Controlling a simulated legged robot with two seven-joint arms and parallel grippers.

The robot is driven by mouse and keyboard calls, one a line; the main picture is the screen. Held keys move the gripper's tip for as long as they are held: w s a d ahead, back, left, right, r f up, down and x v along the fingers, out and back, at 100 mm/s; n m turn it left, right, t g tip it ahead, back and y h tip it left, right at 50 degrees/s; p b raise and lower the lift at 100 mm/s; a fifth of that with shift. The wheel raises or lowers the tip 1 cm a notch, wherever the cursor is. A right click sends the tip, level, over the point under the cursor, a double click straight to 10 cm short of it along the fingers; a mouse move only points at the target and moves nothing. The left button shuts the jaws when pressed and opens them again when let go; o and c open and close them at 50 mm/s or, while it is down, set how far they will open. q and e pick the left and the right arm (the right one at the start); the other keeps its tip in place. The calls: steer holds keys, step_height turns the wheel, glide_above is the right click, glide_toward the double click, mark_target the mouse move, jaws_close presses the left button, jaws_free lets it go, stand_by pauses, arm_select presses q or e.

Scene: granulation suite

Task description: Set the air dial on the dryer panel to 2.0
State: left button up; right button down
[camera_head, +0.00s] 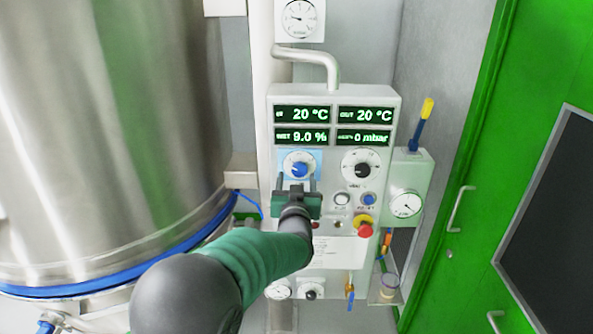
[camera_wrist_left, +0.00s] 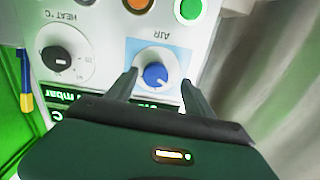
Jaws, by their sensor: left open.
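The dryer panel (camera_head: 270,135) is a pale box with green displays. Its air dial is a blue knob (camera_head: 299,169) on a light blue square at the left, below the displays. In the left wrist view the knob (camera_wrist_left: 155,75) appears upside down under the label AIR, with a white pointer mark. The scale is too small to read. My left gripper (camera_head: 296,181) is open just below the knob in the head view. In the left wrist view its two fingers (camera_wrist_left: 159,84) lie either side of the knob, with a gap at each side. Contact is not visible. My right gripper is not in view.
Right of the air dial is a black heat dial (camera_head: 362,168). Below it are a blue button (camera_head: 368,198) and a red emergency knob (camera_head: 365,229). A steel vessel (camera_head: 110,120) fills the left. A green door (camera_head: 470,200) stands at the right.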

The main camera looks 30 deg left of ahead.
mark_target(298, 172)
arm_select(q)
steer(key=w, duration=0.2)
steer(key=shift+w+a+r, duration=0.15)
steer(key=shift+w+a, duration=0.15)
steer(key=shift+a, duration=0.05)
steer(key=shift+w+d, duration=0.1)
steer(key=shift+w, duration=0.1)
steer(key=shift+d+r, duration=0.15)
steer(key=shift+a+f, duration=0.2)
steer(key=shift+a, duration=0.35)
steer(key=c, duration=0.7)
steer(key=shift+d, duration=0.2)
jaws_close()
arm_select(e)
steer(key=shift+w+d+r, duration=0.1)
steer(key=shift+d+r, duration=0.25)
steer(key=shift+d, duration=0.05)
